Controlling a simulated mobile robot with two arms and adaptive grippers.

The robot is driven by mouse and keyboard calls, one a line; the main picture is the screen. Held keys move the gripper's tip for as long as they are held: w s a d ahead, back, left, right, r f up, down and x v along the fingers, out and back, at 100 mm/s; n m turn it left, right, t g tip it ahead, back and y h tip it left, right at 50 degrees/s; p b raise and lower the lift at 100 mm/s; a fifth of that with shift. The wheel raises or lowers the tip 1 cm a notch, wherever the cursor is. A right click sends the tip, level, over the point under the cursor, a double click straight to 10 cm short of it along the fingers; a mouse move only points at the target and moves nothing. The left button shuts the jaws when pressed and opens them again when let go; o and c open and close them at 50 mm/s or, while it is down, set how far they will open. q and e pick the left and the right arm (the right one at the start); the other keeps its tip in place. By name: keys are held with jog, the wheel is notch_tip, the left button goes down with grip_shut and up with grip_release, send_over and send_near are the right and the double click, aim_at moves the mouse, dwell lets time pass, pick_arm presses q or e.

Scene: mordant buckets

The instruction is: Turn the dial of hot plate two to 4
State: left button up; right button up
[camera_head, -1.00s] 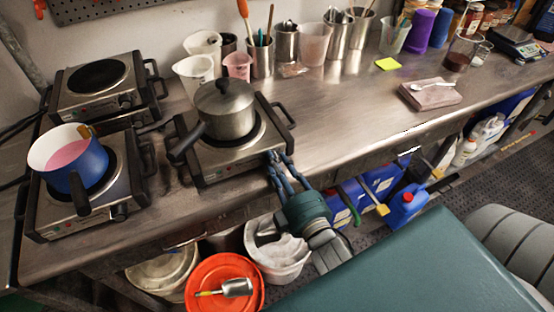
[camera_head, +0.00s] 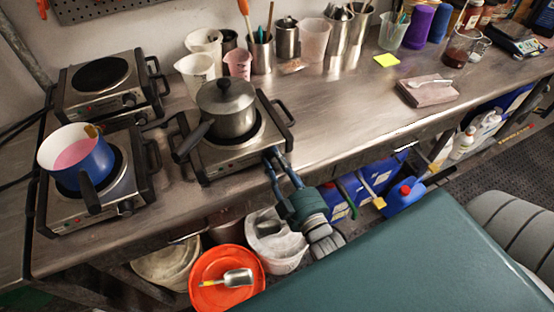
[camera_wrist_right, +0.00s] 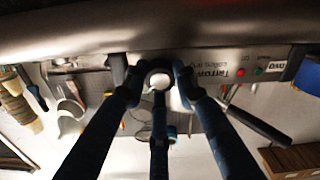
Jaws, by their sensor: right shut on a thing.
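The hot plate (camera_head: 236,162) under the lidded grey pot (camera_head: 227,104) stands at the bench's front edge. My right gripper (camera_head: 273,158) is at the right end of this panel. In the right wrist view its fingers are closed around the round dial (camera_wrist_right: 159,79). The dial's pale face shows between the fingertips; its number setting cannot be read. In the head view the gripper hides the dial. My left gripper is not in view.
Another hot plate (camera_head: 62,213) with a blue pot (camera_head: 90,167) of pink liquid stands left, and an empty one (camera_head: 122,104) behind it. Cups and jugs line the wall. An orange bucket (camera_head: 211,264) and a blue canister (camera_head: 404,196) are below the bench's front edge.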

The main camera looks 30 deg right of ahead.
jog(key=shift+f, duration=0.3)
jog(key=o, duration=1.1)
jog(key=shift+o, duration=0.2)
jog(key=shift+r, duration=0.1)
jog(key=s, duration=1.2)
jog(key=shift+a, duration=0.35)
